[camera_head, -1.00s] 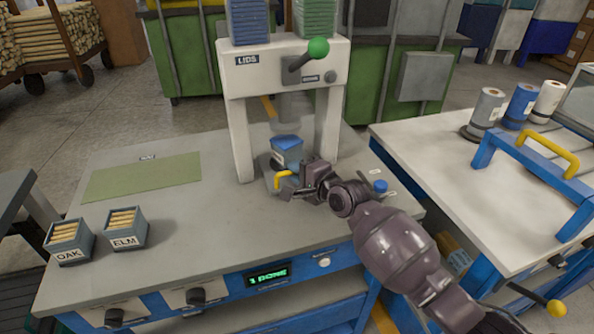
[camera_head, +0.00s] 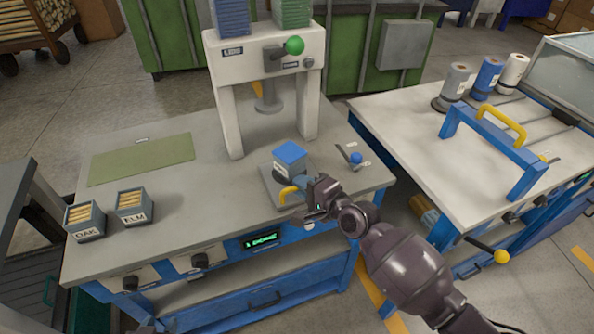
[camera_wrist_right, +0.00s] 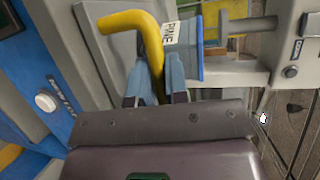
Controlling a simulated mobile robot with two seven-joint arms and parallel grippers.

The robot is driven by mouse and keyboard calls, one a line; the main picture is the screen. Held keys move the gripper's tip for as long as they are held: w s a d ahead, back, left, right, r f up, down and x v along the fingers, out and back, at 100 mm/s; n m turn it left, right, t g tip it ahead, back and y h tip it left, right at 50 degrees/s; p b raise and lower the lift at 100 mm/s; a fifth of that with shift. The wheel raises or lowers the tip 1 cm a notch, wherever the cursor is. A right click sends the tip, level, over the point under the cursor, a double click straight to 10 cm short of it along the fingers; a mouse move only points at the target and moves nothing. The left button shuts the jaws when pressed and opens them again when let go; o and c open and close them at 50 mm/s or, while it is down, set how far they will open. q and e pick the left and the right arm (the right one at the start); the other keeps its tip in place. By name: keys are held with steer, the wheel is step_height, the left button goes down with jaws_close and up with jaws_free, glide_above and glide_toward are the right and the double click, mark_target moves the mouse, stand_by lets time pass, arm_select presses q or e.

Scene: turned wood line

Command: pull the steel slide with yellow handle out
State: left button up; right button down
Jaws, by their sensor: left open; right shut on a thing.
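The steel slide (camera_head: 268,182) is a flat grey plate sticking out in front of the white press (camera_head: 226,110). A blue-grey box with a blue lid (camera_head: 290,160) stands on the slide, clear of the press opening. The slide's yellow handle (camera_head: 288,194) is at its front end. My right gripper (camera_head: 308,205) is shut on the handle. In the right wrist view the handle (camera_wrist_right: 128,20) runs between the blue-grey fingers (camera_wrist_right: 155,85), with the box labelled PINE (camera_wrist_right: 186,42) close by. My left gripper is not in view.
OAK (camera_head: 84,222) and ELM (camera_head: 133,206) boxes of sticks stand at the left of the bench (camera_head: 180,220). A green mat (camera_head: 142,158) lies behind them. A second table (camera_head: 420,120) stands to the right.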

steer(key=shift+s+d+r, duration=0.1)
steer(key=shift+s+d, duration=0.05)
steer(key=shift+s, duration=0.1)
steer(key=shift+s+f, duration=0.1)
steer(key=shift+f, duration=0.1)
steer(key=c, duration=1.5)
jaws_free()
steer(key=o, duration=0.4)
steer(key=shift+s+d+r, duration=0.1)
steer(key=shift+s, duration=0.1)
steer(key=shift+c, duration=0.2)
steer(key=shift+w, duration=0.1)
steer(key=v, duration=1)
steer(key=shift+s+d, duration=0.25)
steer(key=shift+s, duration=0.1)
